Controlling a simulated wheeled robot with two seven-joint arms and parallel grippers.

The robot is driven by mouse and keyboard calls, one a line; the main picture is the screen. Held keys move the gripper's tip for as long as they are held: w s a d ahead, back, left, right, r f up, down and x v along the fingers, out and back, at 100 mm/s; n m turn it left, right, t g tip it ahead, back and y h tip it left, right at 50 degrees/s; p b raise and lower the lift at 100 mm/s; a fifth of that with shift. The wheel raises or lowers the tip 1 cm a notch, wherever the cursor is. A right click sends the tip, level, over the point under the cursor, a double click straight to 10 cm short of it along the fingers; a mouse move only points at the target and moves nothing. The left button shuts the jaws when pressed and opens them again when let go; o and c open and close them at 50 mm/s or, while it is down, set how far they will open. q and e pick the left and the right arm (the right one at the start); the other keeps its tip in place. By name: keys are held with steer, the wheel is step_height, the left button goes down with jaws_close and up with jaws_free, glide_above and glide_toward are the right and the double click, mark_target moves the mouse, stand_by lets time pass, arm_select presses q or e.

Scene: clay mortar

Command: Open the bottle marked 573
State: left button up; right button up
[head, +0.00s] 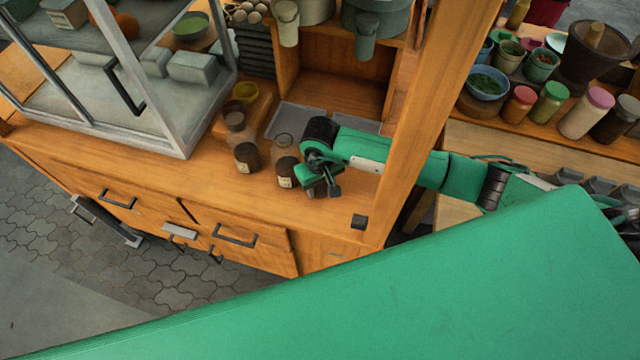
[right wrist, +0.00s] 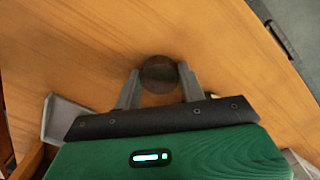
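Two glass bottles with dark lower parts and pale labels stand on the wooden counter in the head view, a left bottle (head: 244,152) and a right bottle (head: 285,165). The labels are too small to read, so I cannot tell which is 573. My right gripper (head: 328,188) is just right of the right bottle, above the counter. In the right wrist view, its fingers (right wrist: 159,85) touch both sides of a dark round lid-like piece (right wrist: 158,72). My left gripper is out of view.
A glass-sided case (head: 180,125) stands left of the bottles. A wooden post (head: 425,120) rises right of my gripper. A small dark block (head: 359,222) is at the counter's front corner.

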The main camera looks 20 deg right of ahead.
mark_target(320, 187)
steer(key=o, duration=0.3)
steer(key=shift+o, duration=0.2)
steer(key=shift+r, duration=0.1)
steer(key=shift+r+p, duration=0.2)
steer(key=shift+p, duration=0.15)
step_height(320, 187, up, 12)
steer(key=b, duration=0.3)
steer(key=shift+f, duration=0.1)
